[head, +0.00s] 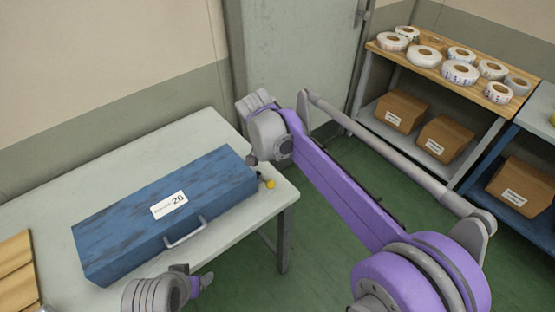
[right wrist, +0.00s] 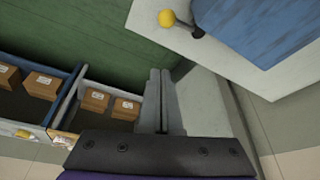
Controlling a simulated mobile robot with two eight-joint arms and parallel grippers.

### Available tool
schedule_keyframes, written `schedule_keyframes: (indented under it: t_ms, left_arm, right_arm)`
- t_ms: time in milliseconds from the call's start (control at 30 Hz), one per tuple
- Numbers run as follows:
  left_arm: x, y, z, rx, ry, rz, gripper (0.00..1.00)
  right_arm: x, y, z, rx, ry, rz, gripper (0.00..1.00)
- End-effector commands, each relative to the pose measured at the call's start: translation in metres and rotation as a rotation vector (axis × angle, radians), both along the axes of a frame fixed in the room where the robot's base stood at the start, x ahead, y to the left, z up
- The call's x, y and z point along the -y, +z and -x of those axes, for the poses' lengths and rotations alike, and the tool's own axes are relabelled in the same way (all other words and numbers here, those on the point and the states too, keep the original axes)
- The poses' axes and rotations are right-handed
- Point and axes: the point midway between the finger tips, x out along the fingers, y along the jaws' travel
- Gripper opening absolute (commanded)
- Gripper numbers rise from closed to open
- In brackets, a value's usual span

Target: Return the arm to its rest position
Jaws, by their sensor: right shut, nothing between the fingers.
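My right arm (head: 340,190) reaches from the lower right toward the far end of the table, its wrist (head: 270,135) raised near the table's far right corner. In the right wrist view the two fingers of my right gripper (right wrist: 160,72) lie together, shut and empty. They are apart from the blue box. In the head view the fingers cannot be made out clearly. A grey ringed part of my left arm (head: 150,295) shows at the bottom edge, in front of the blue box; no left fingers can be seen.
A long blue box (head: 120,220) labelled 20, with a handle and a yellow knob (head: 270,184), lies on the pale table (head: 190,136). The knob also shows in the right wrist view (right wrist: 167,18). Brown cartons and a shelf of label rolls (head: 425,56) stand right. Green floor (head: 320,260) lies between.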

Motion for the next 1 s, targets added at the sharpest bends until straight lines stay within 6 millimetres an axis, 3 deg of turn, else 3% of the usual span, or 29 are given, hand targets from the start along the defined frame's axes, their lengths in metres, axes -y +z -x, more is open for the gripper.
schedule_keyframes:
  t_ms: [167, 733, 867, 1000]
  left_arm:
    - [0.0, 0.001, 0.0, 0.0, 0.0, 0.0, 0.77]
    - [0.0, 0.002, -0.001, 0.001, 0.0, 0.0, 0.77]
    - [0.0, 0.005, -0.001, 0.002, 0.0, 0.0, 0.77]
    - [0.0, 0.012, -0.003, 0.005, 0.0, 0.0, 0.77]
  right_arm:
    - [-0.002, 0.009, 0.002, 0.0, 0.0, 0.0, 0.0]
    - [0.003, 0.011, 0.007, -0.001, 0.008, -0.001, 0.0]
    - [0.026, 0.02, 0.03, -0.003, 0.054, -0.007, 0.0]
    - [0.064, 0.027, 0.079, 0.0, 0.153, -0.016, 0.0]
